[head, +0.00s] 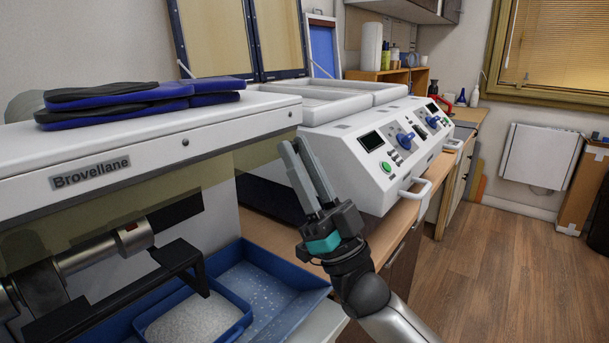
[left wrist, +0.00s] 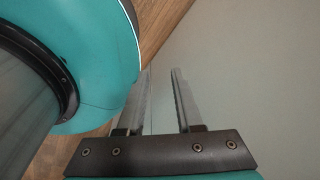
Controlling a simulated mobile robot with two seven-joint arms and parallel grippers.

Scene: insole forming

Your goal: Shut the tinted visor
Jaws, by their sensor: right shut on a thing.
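The tinted visor (head: 258,156) shows in the head view as a see-through olive band along the lower front of the white Brovellane machine (head: 150,147). Below it the machine's front is open, with the metal shaft (head: 105,250) and black bracket (head: 120,297) in sight. My right gripper (head: 291,150) is at the visor's right end, its two grey fingers close together and shut on the visor's edge. The exact grip is small and hard to see. My left gripper (left wrist: 162,72) shows only in the left wrist view, its fingers apart with nothing between them.
Blue and black insoles (head: 140,100) lie on top of the machine. A blue tray (head: 268,283) with a bin of white granules (head: 195,318) sits below the opening. A white forming press (head: 390,150) with handles stands behind my right gripper.

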